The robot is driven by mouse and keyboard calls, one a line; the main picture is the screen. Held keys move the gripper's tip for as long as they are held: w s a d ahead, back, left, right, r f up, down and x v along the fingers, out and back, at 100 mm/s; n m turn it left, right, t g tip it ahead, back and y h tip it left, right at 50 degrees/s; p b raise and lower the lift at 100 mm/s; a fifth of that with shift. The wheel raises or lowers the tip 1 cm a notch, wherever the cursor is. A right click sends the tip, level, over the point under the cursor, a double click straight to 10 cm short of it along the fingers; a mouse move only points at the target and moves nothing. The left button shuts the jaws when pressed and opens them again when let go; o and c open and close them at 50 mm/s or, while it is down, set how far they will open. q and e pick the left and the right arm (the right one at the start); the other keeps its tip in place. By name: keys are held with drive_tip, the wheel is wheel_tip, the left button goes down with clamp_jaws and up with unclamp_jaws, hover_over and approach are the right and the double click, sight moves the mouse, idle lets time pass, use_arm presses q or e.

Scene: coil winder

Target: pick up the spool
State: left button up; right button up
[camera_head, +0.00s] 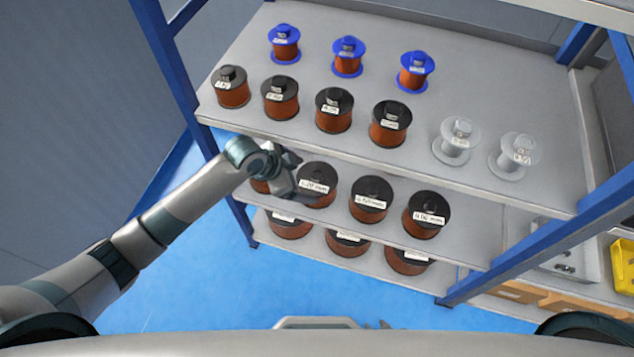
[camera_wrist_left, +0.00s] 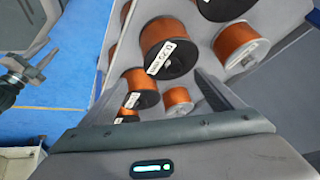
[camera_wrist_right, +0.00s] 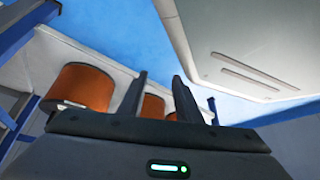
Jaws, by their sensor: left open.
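Copper-wound spools with black flanges stand on the middle shelf, among them a labelled one (camera_head: 317,184) beside my left gripper. A leftmost spool (camera_head: 261,185) there is partly hidden behind that gripper. My left gripper (camera_head: 296,178) is open and empty at the left end of this shelf. The left wrist view shows a spool with a label (camera_wrist_left: 168,48) ahead of it, and one dark finger to the right. I cannot tell whether it touches a spool. My right gripper (camera_wrist_right: 161,95) is open, its fingers apart, with copper spools (camera_wrist_right: 82,88) beyond it.
The top shelf (camera_head: 235,112) holds blue-flanged spools (camera_head: 348,56), black-flanged spools (camera_head: 334,109) and two clear empty ones (camera_head: 456,140). More spools (camera_head: 347,242) stand on the lower shelf. Blue posts (camera_head: 520,246) frame the rack. A yellow bin (camera_head: 622,265) is at right. Blue floor is open in front.

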sight(317, 183)
use_arm(q)
drive_tip(key=shift+w+d+f, duration=0.25)
drive_tip(key=shift+f, duration=0.25)
drive_tip(key=shift+w+d+f, duration=0.15)
drive_tip(key=shift+d+f, duration=0.15)
drive_tip(key=shift+f, duration=0.2)
use_arm(e)
drive_tip(key=shift+s+d+f, duration=0.15)
drive_tip(key=shift+s+d, duration=0.05)
drive_tip(key=shift+s, duration=0.15)
